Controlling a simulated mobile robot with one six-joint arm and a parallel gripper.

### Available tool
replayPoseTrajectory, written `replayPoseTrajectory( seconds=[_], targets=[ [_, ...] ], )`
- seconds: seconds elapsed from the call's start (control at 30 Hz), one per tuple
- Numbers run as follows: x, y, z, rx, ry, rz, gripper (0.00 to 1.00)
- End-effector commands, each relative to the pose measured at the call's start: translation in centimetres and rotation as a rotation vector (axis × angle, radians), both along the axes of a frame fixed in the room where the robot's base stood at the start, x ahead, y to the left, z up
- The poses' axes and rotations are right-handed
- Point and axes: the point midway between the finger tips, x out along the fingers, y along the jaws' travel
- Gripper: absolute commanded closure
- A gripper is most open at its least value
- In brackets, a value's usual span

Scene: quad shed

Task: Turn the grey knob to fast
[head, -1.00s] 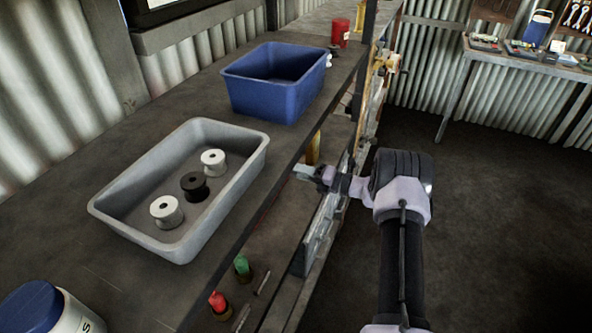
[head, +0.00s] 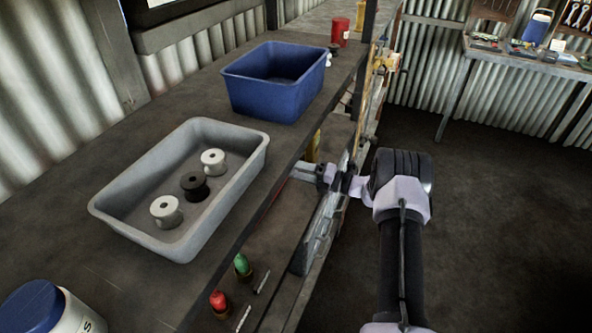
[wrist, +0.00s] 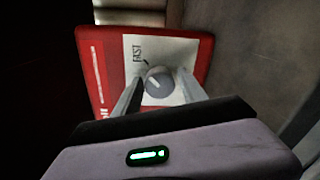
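In the wrist view a round grey knob (wrist: 157,87) with a pale pointer line sits on a white plate (wrist: 183,52) of a red panel (wrist: 203,50). The word FAST is printed on the plate, up and left of the knob. The pointer line slants up-left. My gripper (wrist: 158,82) has one finger on each side of the knob, with what looks like a gap at each side; whether they touch it is not clear. In the head view my gripper (head: 303,173) reaches left under the bench's front edge, and the knob is hidden there.
On the bench (head: 70,200) above stand a grey tray (head: 112,198) with spools and a blue bin (head: 262,102). A red-capped (head: 218,301) and a green-capped (head: 242,265) item sit on the lower shelf. Floor to the right is clear.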

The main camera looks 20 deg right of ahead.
Motion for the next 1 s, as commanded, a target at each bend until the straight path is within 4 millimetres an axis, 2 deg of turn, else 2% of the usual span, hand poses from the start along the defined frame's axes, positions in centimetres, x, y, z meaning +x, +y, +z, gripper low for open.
replayPoseTrajectory(
  seconds=[0.33,0.47,0.57,0.8,1.0],
  targets=[
    [0.0,-0.1,0.1,0.000,-0.002,-0.001,0.41],
    [-1.0,-1.1,0.2,0.000,0.000,-0.002,0.41],
    [-2.7,-3.0,0.4,0.000,0.000,-0.005,0.41],
    [-8.4,-8.5,0.6,0.000,0.000,-0.004,0.41],
    [-11.5,-11.5,0.6,0.000,-0.001,-0.003,0.41]
  ],
)
